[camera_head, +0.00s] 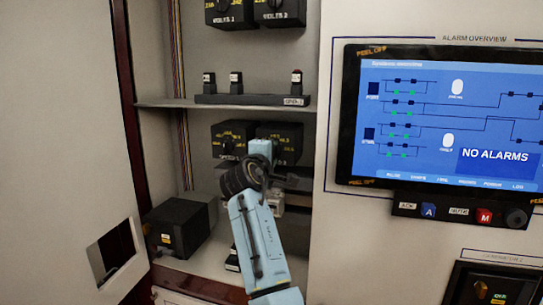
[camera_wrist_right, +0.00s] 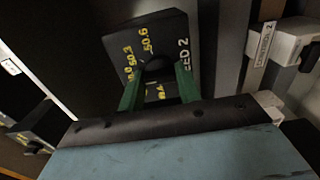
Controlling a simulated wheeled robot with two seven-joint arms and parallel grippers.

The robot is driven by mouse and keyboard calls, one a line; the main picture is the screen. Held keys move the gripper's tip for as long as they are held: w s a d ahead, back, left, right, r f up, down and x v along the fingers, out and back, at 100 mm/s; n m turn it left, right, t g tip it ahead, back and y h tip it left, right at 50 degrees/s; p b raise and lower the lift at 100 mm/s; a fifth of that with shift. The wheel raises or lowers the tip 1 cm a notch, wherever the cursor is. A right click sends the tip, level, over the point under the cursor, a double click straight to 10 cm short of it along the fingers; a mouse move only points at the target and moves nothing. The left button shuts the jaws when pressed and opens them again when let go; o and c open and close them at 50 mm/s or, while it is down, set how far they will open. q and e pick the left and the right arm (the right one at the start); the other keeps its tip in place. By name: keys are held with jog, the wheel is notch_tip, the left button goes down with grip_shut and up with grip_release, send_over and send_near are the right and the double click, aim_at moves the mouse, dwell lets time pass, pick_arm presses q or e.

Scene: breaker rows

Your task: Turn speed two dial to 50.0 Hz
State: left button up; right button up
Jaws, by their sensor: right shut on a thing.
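The speed two dial box (camera_head: 287,133) is a black box with yellow markings in the recess below the middle shelf, partly hidden by my right arm. In the right wrist view its black face (camera_wrist_right: 177,27) shows yellow numbers such as 50.3 and 50.6, and part of a label ending in "ED 2". My right gripper (camera_wrist_right: 158,80) has its two green fingers on either side of the dark dial knob (camera_wrist_right: 157,66) and is shut on it. The knob's pointer and exact setting cannot be read. My left gripper is out of view.
The speed one dial box (camera_head: 227,139) stands just left. The middle shelf (camera_head: 160,104) runs above. A black box (camera_head: 180,226) sits lower left. The blue alarm screen (camera_head: 450,120) is on the right panel; an open cabinet door (camera_head: 60,130) is at left.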

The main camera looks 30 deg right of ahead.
jog(key=o, duration=1)
jog(key=shift+c, duration=0.2)
jog(key=shift+a, duration=0.1)
jog(key=b+v, duration=0.2)
jog(key=v, duration=1.1)
jog(key=shift+b, duration=0.3)
jog(key=shift+s+a, duration=0.1)
jog(key=shift+a, duration=0.05)
